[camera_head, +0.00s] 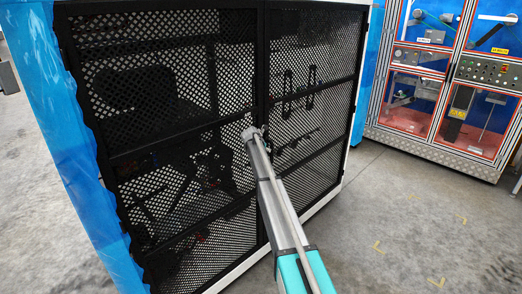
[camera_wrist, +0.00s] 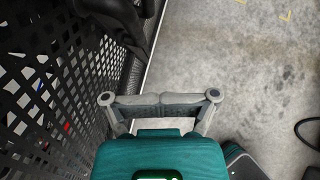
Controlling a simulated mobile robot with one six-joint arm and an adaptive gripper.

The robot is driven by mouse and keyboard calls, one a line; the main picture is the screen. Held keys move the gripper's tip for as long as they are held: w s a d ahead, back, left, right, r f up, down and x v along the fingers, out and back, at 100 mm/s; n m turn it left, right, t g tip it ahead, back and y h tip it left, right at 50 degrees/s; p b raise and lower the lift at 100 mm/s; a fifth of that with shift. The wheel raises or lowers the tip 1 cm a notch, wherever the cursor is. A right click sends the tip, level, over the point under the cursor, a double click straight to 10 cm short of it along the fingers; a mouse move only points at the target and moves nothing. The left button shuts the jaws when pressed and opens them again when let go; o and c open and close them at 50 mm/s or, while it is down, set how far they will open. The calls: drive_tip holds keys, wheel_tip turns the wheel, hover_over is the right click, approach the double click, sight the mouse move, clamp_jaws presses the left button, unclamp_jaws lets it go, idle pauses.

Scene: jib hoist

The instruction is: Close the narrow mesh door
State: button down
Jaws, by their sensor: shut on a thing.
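The blue-sided cabinet has black mesh doors. The right-hand mesh panel (camera_head: 312,60) looks the narrower one; the wider mesh panel (camera_head: 140,75) is on its left. The narrow panel looks nearly in line with the wide one; I cannot tell if a small gap is left. My gripper (camera_head: 250,131) is at the upright seam between them, by the black frame.
A red-framed machine cabinet (camera_head: 445,75) with control panels stands at the back right. The grey concrete floor (camera_head: 400,220) to the right of the mesh cabinet is clear. A black cable (camera_wrist: 305,133) lies at the right edge of the wrist view.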

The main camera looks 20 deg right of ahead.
drive_tip(key=s+d+r+p, duration=0.2)
drive_tip(key=s+r+p, duration=0.2)
drive_tip(key=r, duration=0.1)
drive_tip(key=shift+s+d, duration=0.2)
drive_tip(key=shift+s, duration=0.1)
idle(0.4)
drive_tip(key=s+a+f+m+g+y+b, duration=0.1)
drive_tip(key=s+a+m, duration=0.5)
drive_tip(key=s, duration=1.2)
drive_tip(key=s+a+f+m+g+y+b, duration=0.1)
drive_tip(key=s+a+f+m+g+y, duration=0.2)
drive_tip(key=s+m, duration=0.9)
drive_tip(key=s+a+f+m+g+y, duration=0.2)
drive_tip(key=s+a+m, duration=0.7)
drive_tip(key=s, duration=1.5)
drive_tip(key=shift+s+f+m+b, duration=0.3)
drive_tip(key=shift+f+m+b, duration=0.1)
drive_tip(key=shift+f, duration=0.45)
